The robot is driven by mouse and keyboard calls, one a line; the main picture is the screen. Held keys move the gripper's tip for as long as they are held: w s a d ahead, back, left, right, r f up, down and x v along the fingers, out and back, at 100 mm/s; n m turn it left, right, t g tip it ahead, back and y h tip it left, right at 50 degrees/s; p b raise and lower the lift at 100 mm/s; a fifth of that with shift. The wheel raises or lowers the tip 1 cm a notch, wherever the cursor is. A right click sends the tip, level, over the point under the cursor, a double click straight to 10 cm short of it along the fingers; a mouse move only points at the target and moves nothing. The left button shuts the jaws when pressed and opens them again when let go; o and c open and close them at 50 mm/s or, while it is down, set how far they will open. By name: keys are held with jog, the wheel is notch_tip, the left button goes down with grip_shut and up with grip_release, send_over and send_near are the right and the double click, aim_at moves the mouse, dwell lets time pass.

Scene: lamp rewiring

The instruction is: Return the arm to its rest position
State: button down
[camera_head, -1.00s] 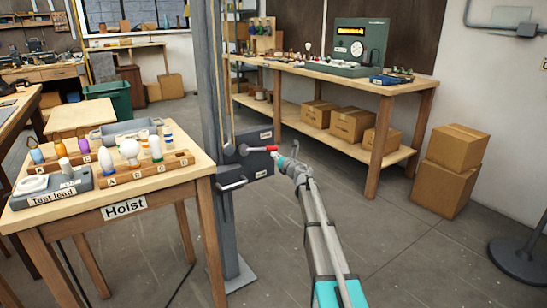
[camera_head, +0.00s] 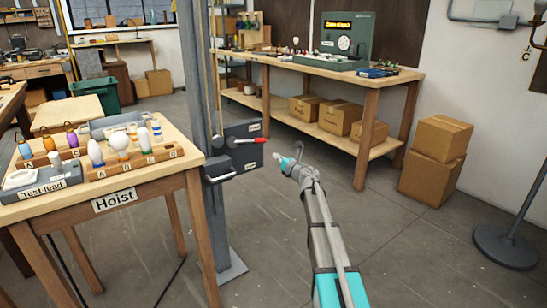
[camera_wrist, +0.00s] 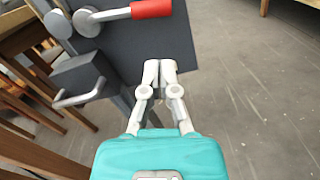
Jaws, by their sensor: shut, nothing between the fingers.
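My gripper (camera_head: 284,161) is shut and empty, a little right of and below the red-handled lever (camera_head: 247,141) on the grey hoist box (camera_head: 236,134). In the wrist view my gripper (camera_wrist: 160,64) has its two fingertips together in front of the dark box plate (camera_wrist: 135,65). The red lever grip (camera_wrist: 152,8) shows above the fingertips, apart from them. My arm reaches in from the bottom of the head view.
The hoist post (camera_head: 199,100) stands beside the Hoist table (camera_head: 146,182), which holds bulbs in wooden racks and a test lead unit (camera_head: 40,182). A workbench (camera_head: 320,75), cardboard boxes (camera_head: 436,148) and a stand base (camera_head: 505,247) are around.

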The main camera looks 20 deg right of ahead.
jog(key=shift+s+r, duration=0.1)
dwell(0.3)
jog(key=s+d+f+m+g+h, duration=0.1)
jog(key=s+f+m+g+h, duration=0.4)
jog(key=s+m, duration=0.65)
jog(key=s+d+f+m+g+h, duration=0.1)
jog(key=s+f+m+g+h, duration=0.4)
jog(key=m, duration=1.2)
jog(key=s+a+f+m+g+y, duration=0.1)
jog(key=s+a+f+m+g, duration=0.15)
jog(key=s+a, duration=0.4)
jog(key=s+a+f+m+g+y, duration=0.1)
jog(key=s+a+f+m+g, duration=0.2)
jog(key=s, duration=0.7)
jog(key=s+a+f+m+g+y, duration=0.1)
jog(key=s+a+f+m+g, duration=0.2)
jog(key=s, duration=0.6)
notch_tip(320, 180, up, 36)
jog(key=a+t+p, duration=0.1)
jog(key=p, duration=3.5)
jog(key=shift+a+f+y+p, duration=0.2)
jog(key=shift+a+y+p, duration=0.1)
jog(key=shift+p, duration=0.05)
